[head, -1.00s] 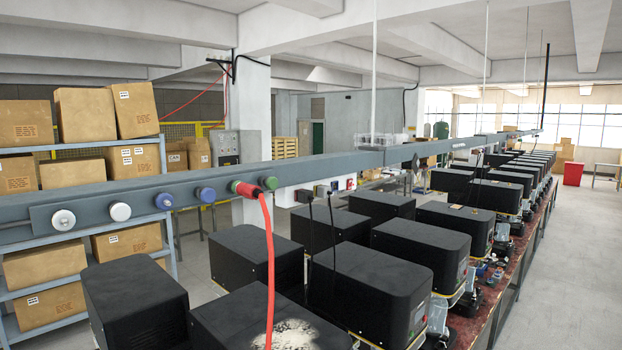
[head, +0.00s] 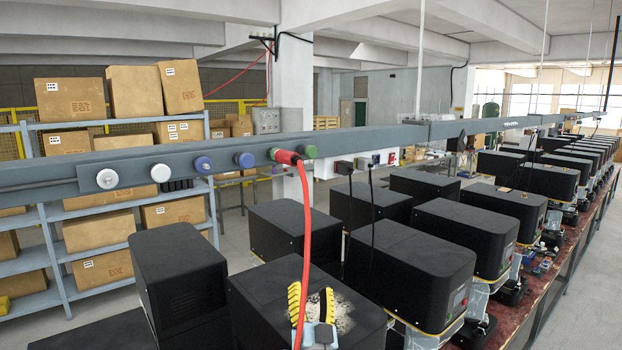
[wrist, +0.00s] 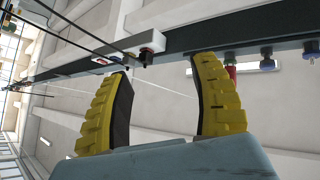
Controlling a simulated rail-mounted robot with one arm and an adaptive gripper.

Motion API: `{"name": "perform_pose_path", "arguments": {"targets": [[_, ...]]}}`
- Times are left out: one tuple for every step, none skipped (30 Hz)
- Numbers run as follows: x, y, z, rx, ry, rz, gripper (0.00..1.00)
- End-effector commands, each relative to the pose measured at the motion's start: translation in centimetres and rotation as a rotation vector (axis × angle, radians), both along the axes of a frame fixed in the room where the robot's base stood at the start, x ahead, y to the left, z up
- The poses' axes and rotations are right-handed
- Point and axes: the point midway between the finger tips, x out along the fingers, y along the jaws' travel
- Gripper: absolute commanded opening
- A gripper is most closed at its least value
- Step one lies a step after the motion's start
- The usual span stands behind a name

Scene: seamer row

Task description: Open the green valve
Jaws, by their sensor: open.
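Green round parts sit on the long grey rail (head: 380,137) in the head view. One green knob (head: 309,151) is just right of a red hose fitting (head: 289,157); a green rim (head: 273,153) shows at the fitting's left. The red fitting also shows in the wrist view (wrist: 231,72), near the tip of the right yellow finger. My gripper (head: 311,300) is open and empty, low in front of the rail and below the green knob. In the wrist view my gripper (wrist: 163,68) has both fingers wide apart, pointing up towards the rail.
A red hose (head: 306,230) hangs from the fitting close by my gripper. Blue knobs (head: 244,160) and white knobs (head: 107,179) are further left on the rail. Black boxy machines (head: 410,262) stand below. Small boxes with black cables hang right of the green knob.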

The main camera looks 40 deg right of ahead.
Motion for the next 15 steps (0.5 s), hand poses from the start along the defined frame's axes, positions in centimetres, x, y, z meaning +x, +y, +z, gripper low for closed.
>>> {"name": "perform_pose_path", "arguments": {"targets": [[0.0,-1.4,1.7,0.004,0.005,0.013,0.62],[0.1,-2.0,2.4,0.009,0.011,0.023,0.62],[0.2,-2.8,3.4,0.015,0.024,0.041,0.62],[0.2,-3.4,4.4,0.016,0.03,0.052,0.62],[0.2,-4.0,5.3,0.017,0.038,0.067,0.62],[0.2,-4.6,6.4,0.02,0.049,0.086,0.62],[0.1,-5.1,7.2,0.02,0.057,0.1,0.62],[0.1,-5.5,8.2,0.019,0.065,0.116,0.62],[-0.2,-6.1,9.5,0.015,0.075,0.135,0.62],[-0.3,-6.4,10.3,0.012,0.087,0.151,0.62],[-0.5,-6.7,11.3,0.008,0.093,0.165,0.62],[-0.9,-7.0,12.7,0.0,0.106,0.187,0.62],[-1.2,-7.2,13.6,-0.005,0.114,0.203,0.62],[-1.5,-7.4,14.5,-0.012,0.125,0.218,0.62],[-1.9,-7.5,15.8,-0.022,0.136,0.241,0.62]]}}
